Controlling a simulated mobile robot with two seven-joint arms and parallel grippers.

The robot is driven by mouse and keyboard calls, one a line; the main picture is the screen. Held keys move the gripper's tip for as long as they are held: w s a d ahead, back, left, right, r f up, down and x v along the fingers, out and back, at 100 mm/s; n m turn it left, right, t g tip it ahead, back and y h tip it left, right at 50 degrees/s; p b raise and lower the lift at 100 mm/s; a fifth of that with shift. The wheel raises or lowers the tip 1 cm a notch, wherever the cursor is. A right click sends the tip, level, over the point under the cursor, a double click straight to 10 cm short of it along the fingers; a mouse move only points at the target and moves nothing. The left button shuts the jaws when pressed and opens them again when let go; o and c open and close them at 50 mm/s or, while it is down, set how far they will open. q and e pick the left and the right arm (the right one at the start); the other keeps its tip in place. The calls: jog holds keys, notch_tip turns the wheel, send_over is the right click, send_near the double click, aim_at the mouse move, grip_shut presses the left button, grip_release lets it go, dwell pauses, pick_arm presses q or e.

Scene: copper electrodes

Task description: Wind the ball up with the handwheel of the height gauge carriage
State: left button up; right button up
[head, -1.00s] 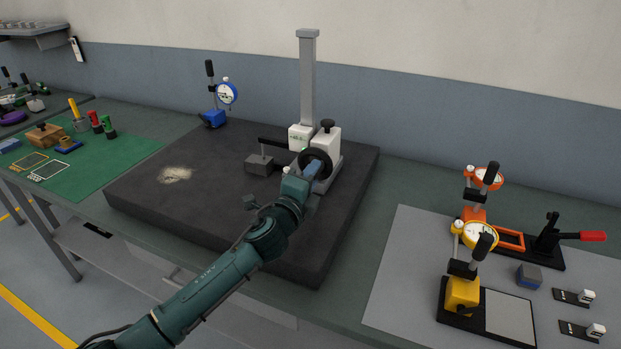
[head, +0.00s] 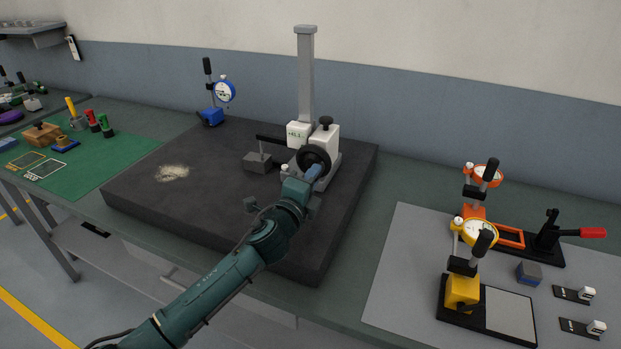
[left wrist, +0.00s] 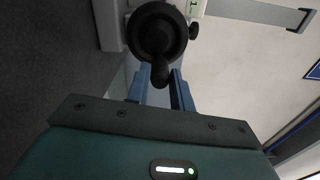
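The height gauge carriage is a white block (head: 325,142) at the foot of a grey column (head: 306,75). Its black handwheel (head: 311,160) faces the front and also shows in the left wrist view (left wrist: 155,30), with a crank knob (left wrist: 160,73). A black arm (head: 271,138) reaches left from the carriage with a thin stylus above a grey block (head: 257,163); its ball is too small to make out. My left gripper (head: 313,174) is at the wheel. Its blue fingers (left wrist: 161,85) lie either side of the knob; whether they press on it is unclear. My right gripper is not seen.
The gauge stands on a dark surface plate (head: 215,210). A blue dial stand (head: 212,117) is behind at the left. At right, a grey mat (head: 400,285) holds orange and yellow dial stands.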

pick_arm(q)
jog(key=o, duration=0.3)
jog(key=shift+o, duration=0.2)
jog(key=shift+s+r, duration=0.1)
jog(key=shift+s, duration=0.1)
jog(key=p+v, duration=0.1)
jog(key=v, duration=0.1)
jog(key=shift+s+a, duration=0.15)
jog(key=shift+s, duration=0.1)
jog(key=shift+p+v, duration=0.5)
jog(key=shift+v, duration=0.9)
jog(key=shift+s, duration=0.1)
jog(key=shift+c, duration=0.2)
